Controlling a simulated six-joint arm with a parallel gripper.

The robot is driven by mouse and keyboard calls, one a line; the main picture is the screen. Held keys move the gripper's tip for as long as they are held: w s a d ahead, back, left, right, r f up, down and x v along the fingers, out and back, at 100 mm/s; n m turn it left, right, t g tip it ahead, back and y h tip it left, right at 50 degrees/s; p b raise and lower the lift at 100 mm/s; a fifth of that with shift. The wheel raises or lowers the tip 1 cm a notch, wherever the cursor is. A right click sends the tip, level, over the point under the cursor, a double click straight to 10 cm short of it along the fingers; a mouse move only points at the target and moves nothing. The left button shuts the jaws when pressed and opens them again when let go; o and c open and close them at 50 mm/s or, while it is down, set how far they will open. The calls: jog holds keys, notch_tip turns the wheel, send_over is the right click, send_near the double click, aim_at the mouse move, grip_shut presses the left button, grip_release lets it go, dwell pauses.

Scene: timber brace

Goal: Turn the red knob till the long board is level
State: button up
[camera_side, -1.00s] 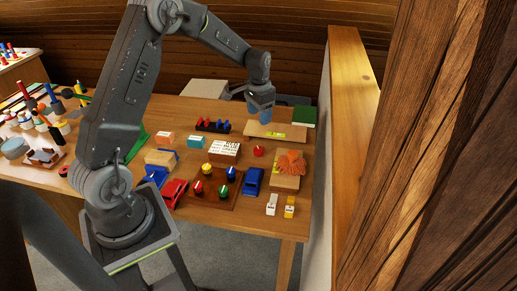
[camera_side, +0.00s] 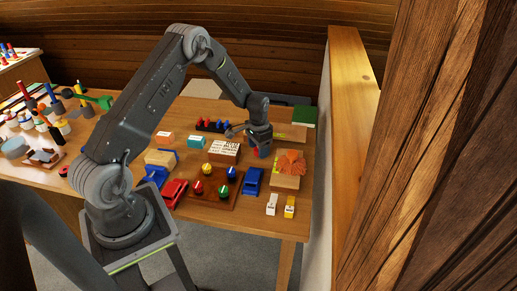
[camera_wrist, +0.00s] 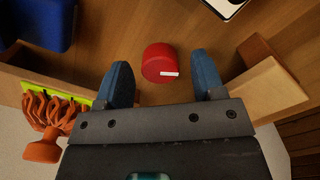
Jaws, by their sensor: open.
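The red knob (camera_wrist: 158,60) is a round red cap with a white mark on its near edge in the wrist view. My gripper (camera_wrist: 161,82) is open, with one blue fingertip on each side of the knob and a gap to each. In the side view my gripper (camera_side: 260,152) is low over the knob, which it mostly hides. The long board (camera_side: 293,129) lies behind my gripper, with a yellow-green level vial on it; its left part is hidden. A wooden piece at the right of the wrist view (camera_wrist: 268,90) seems to be its end. I cannot tell its tilt.
An orange object (camera_side: 291,161) sits on a wooden block just right of my gripper. A lettered block (camera_side: 224,149) stands to the left. A blue bin (camera_side: 252,181) and a board of coloured knobs (camera_side: 213,194) lie in front. A green book (camera_side: 304,116) is behind.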

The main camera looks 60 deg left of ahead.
jog(key=shift+f, duration=0.35)
jog(key=shift+c, duration=0.4)
jog(key=c, duration=0.9)
jog(key=shift+o, duration=0.2)
jog(key=shift+n, duration=0.4)
jog(key=n, duration=0.5)
jog(key=shift+n, duration=0.3)
jog(key=n, duration=0.5)
jog(key=shift+n, duration=0.3)
